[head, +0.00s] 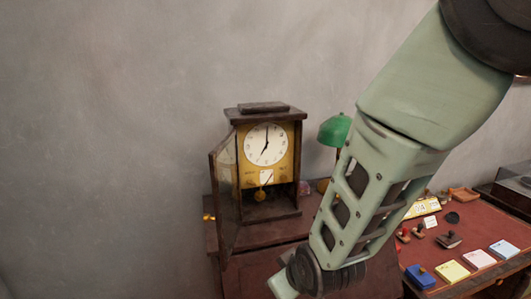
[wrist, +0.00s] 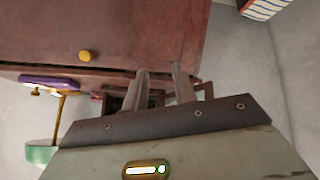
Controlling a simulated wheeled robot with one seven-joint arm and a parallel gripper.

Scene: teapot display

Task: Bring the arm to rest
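My arm reaches down from the upper right of the head view, a pale green link with a slotted section. Its lower end is bent near the bottom edge, and my gripper does not show there. In the wrist view my gripper (wrist: 162,76) shows two grey fingers standing apart with a gap between them. I see nothing held between them. The fingers point toward a dark reddish wooden surface (wrist: 110,25) with a round brass knob (wrist: 85,56). Whether they touch anything cannot be told.
A wooden clock (head: 266,145) with its glass door (head: 224,190) swung open stands left of my arm. A green lamp (head: 334,129) is partly behind the arm. A red desk (head: 455,232) at right holds stamps and a blue pad (head: 420,276). The wall at left is bare.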

